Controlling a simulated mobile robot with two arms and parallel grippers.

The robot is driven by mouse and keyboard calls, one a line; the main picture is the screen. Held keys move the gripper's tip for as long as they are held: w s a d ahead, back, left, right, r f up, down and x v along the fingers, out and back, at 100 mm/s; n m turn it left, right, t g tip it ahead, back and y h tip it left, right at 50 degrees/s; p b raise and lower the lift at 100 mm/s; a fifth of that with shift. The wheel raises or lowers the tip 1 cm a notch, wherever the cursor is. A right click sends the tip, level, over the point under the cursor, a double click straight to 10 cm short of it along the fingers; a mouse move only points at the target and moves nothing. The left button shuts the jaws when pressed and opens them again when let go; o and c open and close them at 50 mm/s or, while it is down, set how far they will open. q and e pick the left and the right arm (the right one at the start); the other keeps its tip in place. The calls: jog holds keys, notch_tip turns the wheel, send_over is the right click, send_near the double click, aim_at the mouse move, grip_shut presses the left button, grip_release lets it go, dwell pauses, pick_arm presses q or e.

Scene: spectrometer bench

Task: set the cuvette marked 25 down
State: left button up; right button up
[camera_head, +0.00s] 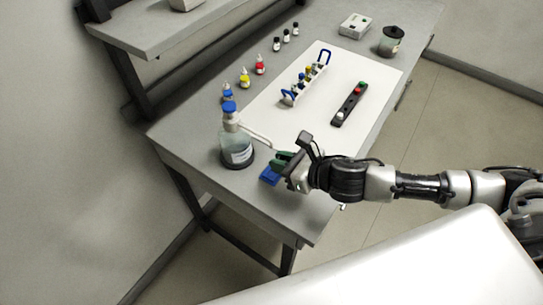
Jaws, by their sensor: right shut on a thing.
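My right gripper (284,163) reaches in from the right over the near end of the bench. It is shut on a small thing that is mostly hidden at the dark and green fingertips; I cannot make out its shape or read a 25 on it. A small blue block (269,176) shows just below the fingertips, on or close above the bench; I cannot tell if they touch. A white rack with blue end handles (288,97) stands on the white mat (268,118) and holds several small capped pieces. My left gripper is not in view.
A pump bottle (236,150) stands just left of my right gripper, its spout pointing toward it. A black strip (344,112) with coloured knobs lies on the mat. Dropper bottles (244,80) line the left side. A grey box (354,26) and lidded jar (391,42) stand at the back.

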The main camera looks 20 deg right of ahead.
jog(key=shift+w+a, duration=0.85)
jog(key=shift+w, duration=0.15)
jog(key=shift+w+a+f, duration=0.1)
jog(key=shift+f, duration=0.05)
notch_tip(320, 180, down, 3)
jog(key=shift+f, duration=0.1)
jog(key=shift+f, duration=0.1)
jog(key=shift+f, duration=0.15)
jog(key=o, duration=0.7)
